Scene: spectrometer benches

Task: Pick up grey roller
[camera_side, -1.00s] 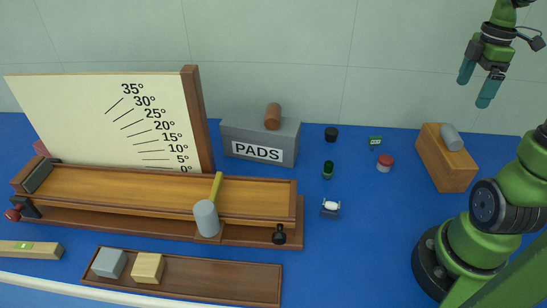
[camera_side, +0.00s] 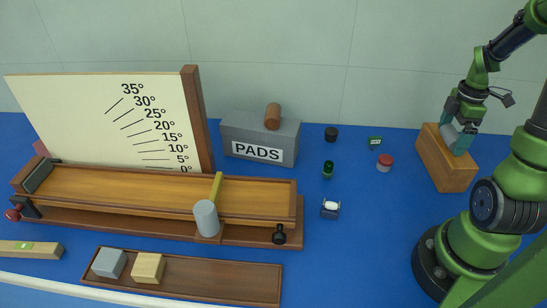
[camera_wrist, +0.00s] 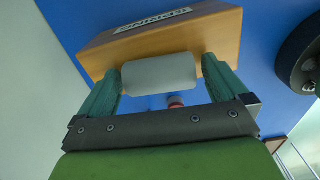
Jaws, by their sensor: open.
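The grey roller (camera_wrist: 160,74) lies on its side on top of the wooden box (camera_side: 447,166) at the right of the side view. My gripper (camera_side: 455,141) points down at the box top, one teal finger at each end of the roller. In the wrist view the roller spans most of the space between the fingers of my gripper (camera_wrist: 160,66). The jaws are open. I cannot tell whether either finger touches the roller. In the side view the fingers partly hide it.
A grey PADS box (camera_side: 232,136) carries a brown roller (camera_side: 272,117). A wooden ramp (camera_side: 120,191) with a grey cylinder (camera_side: 206,217) stands at left. A red-topped jar (camera_side: 385,162) and several small items sit on the blue bench, which is clear around the wooden box.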

